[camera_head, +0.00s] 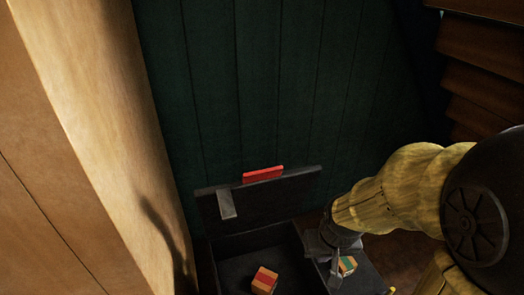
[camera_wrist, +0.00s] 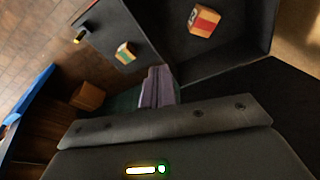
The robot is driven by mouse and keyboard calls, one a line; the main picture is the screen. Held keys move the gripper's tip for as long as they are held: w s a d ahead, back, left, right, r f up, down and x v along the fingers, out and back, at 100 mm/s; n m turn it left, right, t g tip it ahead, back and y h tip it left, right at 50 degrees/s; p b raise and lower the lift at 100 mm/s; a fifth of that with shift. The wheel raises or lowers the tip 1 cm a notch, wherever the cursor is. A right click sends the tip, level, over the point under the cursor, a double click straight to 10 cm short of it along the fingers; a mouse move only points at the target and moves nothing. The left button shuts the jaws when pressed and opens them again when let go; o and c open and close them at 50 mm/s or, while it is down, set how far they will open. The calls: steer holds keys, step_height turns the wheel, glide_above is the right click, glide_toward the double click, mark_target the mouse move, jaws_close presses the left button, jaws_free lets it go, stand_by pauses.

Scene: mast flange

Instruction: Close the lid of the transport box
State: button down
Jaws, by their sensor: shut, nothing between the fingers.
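The transport box (camera_head: 225,248) is dark grey, and its lid (camera_head: 275,200) stands raised at the back, with a red piece (camera_head: 263,174) on its top edge. A wooden block with a red band (camera_head: 264,281) lies inside the box; it also shows in the wrist view (camera_wrist: 203,21). My gripper (camera_head: 332,262) is shut and empty, at the right side of the box, to the right of the lid and lower. In the wrist view its fingers (camera_wrist: 156,86) are together beside the box wall (camera_wrist: 175,62). I cannot tell whether they touch the box.
A block with a green band (camera_head: 347,265) lies on a dark surface right of the box, close to my gripper; it also shows in the wrist view (camera_wrist: 125,52). A tall wooden panel (camera_head: 90,120) rises at left. A dark green plank wall (camera_head: 270,90) stands behind the lid.

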step_height(320, 180, up, 25)
steer(key=w+a+p, duration=0.1)
steer(key=w+p, duration=0.1)
steer(key=p, duration=2.1)
steer(key=w+a+r+n+g+p, duration=0.1)
steer(key=w+a+r, duration=0.5)
steer(key=w+a, duration=0.6)
steer(key=shift+a+r+n+p, duration=0.15)
steer(key=shift+a+n+p, duration=0.6)
steer(key=shift+a+n, duration=0.3)
steer(key=shift+w+d, duration=0.1)
steer(key=shift+d, duration=0.05)
